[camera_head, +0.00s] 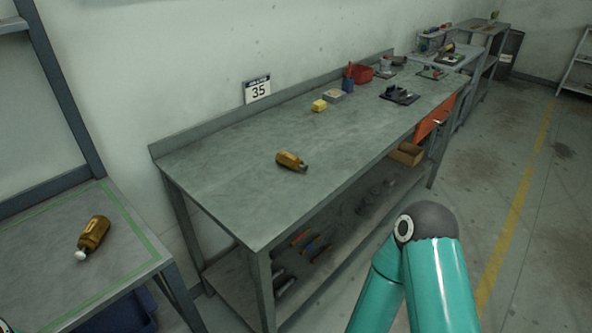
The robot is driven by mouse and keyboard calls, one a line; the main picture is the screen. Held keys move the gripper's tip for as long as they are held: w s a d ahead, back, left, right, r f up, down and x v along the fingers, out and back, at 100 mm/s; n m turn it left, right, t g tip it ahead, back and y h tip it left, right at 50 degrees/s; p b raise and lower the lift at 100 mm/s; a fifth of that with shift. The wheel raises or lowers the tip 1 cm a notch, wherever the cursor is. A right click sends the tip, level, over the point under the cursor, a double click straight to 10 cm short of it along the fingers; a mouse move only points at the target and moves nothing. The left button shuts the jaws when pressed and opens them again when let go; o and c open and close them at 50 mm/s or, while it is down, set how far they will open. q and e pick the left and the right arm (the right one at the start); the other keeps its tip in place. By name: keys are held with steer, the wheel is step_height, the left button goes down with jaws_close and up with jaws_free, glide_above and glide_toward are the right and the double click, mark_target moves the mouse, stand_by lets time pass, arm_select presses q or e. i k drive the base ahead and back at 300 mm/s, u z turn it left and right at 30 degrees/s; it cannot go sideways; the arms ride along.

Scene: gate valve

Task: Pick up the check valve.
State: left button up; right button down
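A brass-coloured valve body (291,161) with a dark end lies on its side on the grey workbench (215,160), near its middle. Neither is held by anything in view. Teal links of my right arm show at the lower right. Neither of my grippers is in view.
A yellow block (319,105), a red bin (359,74) and a black fixture (399,95) stand farther back on the workbench. A sign reading 35 (257,89) is on the wall behind. The workbench's front-left surface is clear. The lower shelf holds several tools and a cardboard box (407,154).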

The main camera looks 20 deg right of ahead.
mark_target(286, 159)
steer(key=z, duration=1.6)
steer(key=i, duration=0.1)
steer(key=u, duration=2.8)
steer(key=i, duration=0.2)
steer(key=u, duration=1.85)
steer(key=k, duration=2.3)
steer(key=u, duration=1.1)
steer(key=i, duration=0.1)
steer(key=z, duration=2.95)
steer(key=i, duration=0.35)
steer(key=z, duration=0.3)
